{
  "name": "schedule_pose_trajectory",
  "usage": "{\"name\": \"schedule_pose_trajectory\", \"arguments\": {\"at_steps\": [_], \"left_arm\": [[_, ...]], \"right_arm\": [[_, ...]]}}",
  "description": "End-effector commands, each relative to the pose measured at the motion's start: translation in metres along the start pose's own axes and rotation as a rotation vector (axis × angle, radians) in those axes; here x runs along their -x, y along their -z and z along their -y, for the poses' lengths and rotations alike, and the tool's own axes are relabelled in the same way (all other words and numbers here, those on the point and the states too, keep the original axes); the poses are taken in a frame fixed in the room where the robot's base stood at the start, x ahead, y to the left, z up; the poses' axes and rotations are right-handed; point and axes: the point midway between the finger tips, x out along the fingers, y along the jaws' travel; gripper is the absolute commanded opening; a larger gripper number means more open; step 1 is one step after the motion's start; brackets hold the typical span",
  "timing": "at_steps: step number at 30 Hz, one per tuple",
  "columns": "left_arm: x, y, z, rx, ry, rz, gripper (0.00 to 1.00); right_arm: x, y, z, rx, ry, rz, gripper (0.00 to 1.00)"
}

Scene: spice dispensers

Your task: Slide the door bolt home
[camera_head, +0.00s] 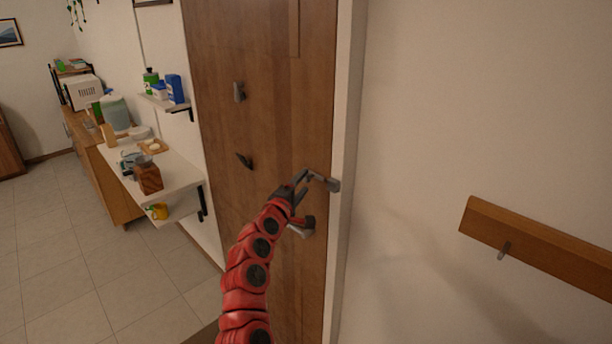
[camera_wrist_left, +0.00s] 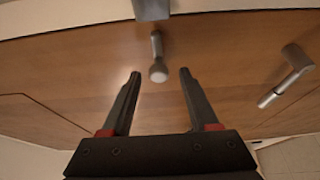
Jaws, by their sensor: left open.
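The brown wooden door (camera_head: 265,110) stands beside a pale frame (camera_head: 346,120). The grey bolt (camera_head: 318,178) is near the door's right edge, by a grey block (camera_head: 334,185) at the frame. In the left wrist view the bolt's rod with its round pale end (camera_wrist_left: 158,73) shows between my finger lines, below the grey block (camera_wrist_left: 151,9). My left gripper (camera_head: 300,188) is open at the bolt, with its fingers (camera_wrist_left: 160,74) on either side of the round end.
A lever handle (camera_head: 303,228) sits just below my gripper; it also shows at right in the left wrist view (camera_wrist_left: 290,78). Hooks (camera_head: 239,92) are on the door. A loaded counter (camera_head: 180,178) stands left. A wooden rail (camera_head: 540,245) is on the right wall.

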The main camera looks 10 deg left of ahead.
Motion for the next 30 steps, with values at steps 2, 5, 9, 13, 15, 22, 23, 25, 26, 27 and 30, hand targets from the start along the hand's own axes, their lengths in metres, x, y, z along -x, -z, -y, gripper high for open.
{"name": "schedule_pose_trajectory", "arguments": {"at_steps": [2, 5, 9, 13, 15, 22, 23, 25, 26, 27, 30], "left_arm": [[-0.009, 0.000, -0.004, -0.007, -0.003, 0.001, 0.61], [-0.018, -0.002, -0.004, -0.005, -0.003, 0.005, 0.61], [-0.026, -0.001, -0.004, -0.005, -0.003, 0.003, 0.61], [-0.030, 0.001, -0.002, -0.002, -0.002, -0.001, 0.61], [-0.031, 0.001, -0.001, 0.000, -0.002, -0.002, 0.61], [-0.031, 0.001, -0.001, 0.000, -0.002, -0.002, 0.61], [-0.031, 0.001, -0.001, 0.000, -0.002, -0.002, 0.61], [-0.031, 0.001, -0.001, 0.000, -0.002, -0.002, 0.50], [-0.031, 0.001, -0.001, 0.000, -0.002, -0.002, 0.45], [-0.031, 0.001, -0.001, 0.000, -0.002, -0.002, 0.37], [-0.031, 0.001, -0.001, 0.000, -0.002, -0.002, 0.19]], "right_arm": [[-0.004, 0.001, 0.000, 0.000, 0.000, 0.000, 0.00], [-0.006, 0.001, 0.000, 0.000, 0.000, 0.000, 0.00], [-0.008, 0.001, 0.000, 0.000, 0.000, 0.000, 0.00], [-0.009, 0.002, -0.001, 0.000, 0.000, 0.000, 0.00], [-0.009, 0.002, -0.001, 0.000, 0.000, 0.000, 0.00], [-0.009, 0.002, -0.001, 0.000, 0.000, 0.000, 0.00], [-0.009, 0.002, -0.001, 0.000, 0.000, 0.000, 0.00], [-0.009, 0.002, 0.000, 0.000, 0.000, 0.000, 0.00], [-0.009, 0.002, 0.000, 0.000, 0.000, 0.000, 0.00], [-0.009, 0.002, 0.000, 0.000, 0.000, 0.000, 0.00], [-0.009, 0.002, -0.001, 0.000, 0.000, 0.000, 0.00]]}}
